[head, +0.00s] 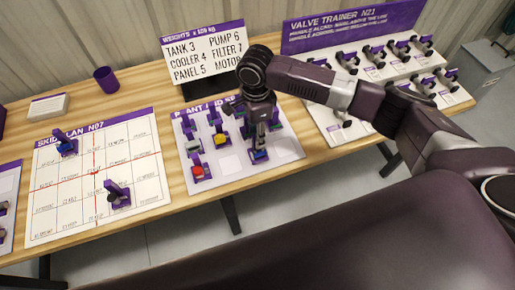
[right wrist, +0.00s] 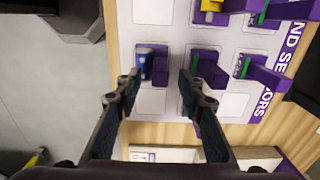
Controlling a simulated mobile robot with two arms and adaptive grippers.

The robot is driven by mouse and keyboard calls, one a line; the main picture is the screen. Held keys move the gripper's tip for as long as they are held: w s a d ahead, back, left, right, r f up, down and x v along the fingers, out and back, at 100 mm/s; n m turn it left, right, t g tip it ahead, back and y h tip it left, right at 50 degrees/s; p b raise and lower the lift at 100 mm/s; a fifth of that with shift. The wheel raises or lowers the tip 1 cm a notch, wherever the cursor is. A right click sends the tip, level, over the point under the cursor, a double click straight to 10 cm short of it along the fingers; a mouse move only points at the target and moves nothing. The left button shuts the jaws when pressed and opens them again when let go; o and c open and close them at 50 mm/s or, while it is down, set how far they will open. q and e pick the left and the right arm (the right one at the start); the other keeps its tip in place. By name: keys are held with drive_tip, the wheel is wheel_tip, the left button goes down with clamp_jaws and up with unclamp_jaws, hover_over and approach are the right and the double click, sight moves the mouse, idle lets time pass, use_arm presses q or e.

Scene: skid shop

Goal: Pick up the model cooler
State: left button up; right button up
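The plant and sensors board (head: 284,165) is a white sheet holding several small models on purple bases. My right gripper (head: 259,146) points down over its right part. In the right wrist view the right gripper (right wrist: 158,82) is open, with its fingers apart. A model with a blue cylinder on a purple base (right wrist: 151,64) lies between and just beyond the fingertips; it also shows under the gripper in the head view (head: 259,156). No label names it, so I cannot tell whether it is the model cooler. My left gripper is not in view.
A red-topped model (head: 198,172) and a yellow-topped model (head: 221,139) stand left on the board. Green-marked purple models (right wrist: 207,72) stand close beside the gripper. The skid plan sheet (head: 75,185), weights sign (head: 203,55) and valve trainer rack (head: 350,128) surround the board.

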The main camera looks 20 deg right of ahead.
wheel_tip(320, 180, down, 2)
drive_tip(key=shift+c, duration=0.2)
clamp_jaws()
drive_tip(key=shift+r, duration=0.1)
